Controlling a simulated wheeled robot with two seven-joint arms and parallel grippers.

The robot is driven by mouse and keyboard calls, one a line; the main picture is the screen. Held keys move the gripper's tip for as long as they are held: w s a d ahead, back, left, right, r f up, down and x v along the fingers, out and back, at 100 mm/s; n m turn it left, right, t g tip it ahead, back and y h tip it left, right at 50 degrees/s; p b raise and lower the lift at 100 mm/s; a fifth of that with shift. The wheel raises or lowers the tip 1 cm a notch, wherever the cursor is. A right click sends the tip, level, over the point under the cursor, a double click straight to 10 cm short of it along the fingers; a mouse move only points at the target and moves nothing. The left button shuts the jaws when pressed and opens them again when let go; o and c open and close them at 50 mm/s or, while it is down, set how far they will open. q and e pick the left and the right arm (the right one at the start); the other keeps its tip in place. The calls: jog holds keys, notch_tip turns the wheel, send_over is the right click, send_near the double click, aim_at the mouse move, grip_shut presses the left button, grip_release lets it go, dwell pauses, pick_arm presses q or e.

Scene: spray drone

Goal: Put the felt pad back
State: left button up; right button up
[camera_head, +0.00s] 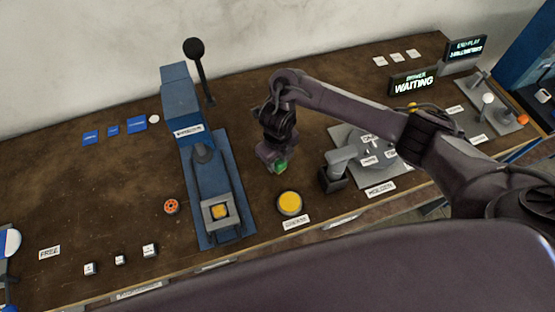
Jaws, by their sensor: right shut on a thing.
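My right gripper (279,167) comes in from the right and points down over the brown workbench. It is shut on a small green piece (282,168), mostly hidden by the fingers; I cannot tell for certain whether this is the felt pad. The piece is right of the blue press-like device (222,170) and behind a round yellow-topped dish (290,203). I cannot tell how far above the bench it is. No other thing is clearly a felt pad. My left gripper is not in view.
A grey fixture (345,160) on a plate stands right of the gripper, under my forearm. A black-knobbed lever (195,50) rises behind the blue device. An orange disc (171,206) and several small white blocks lie at left. The bench's left middle is clear.

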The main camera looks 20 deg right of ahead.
jog(key=shift+f, duration=0.1)
jog(key=o, duration=1)
jog(key=shift+c, duration=0.2)
jog(key=shift+r, duration=0.25)
notch_tip(320, 180, up, 11)
jog(key=p, duration=0.4)
jog(key=shift+f, duration=0.2)
jog(key=shift+r, duration=0.6)
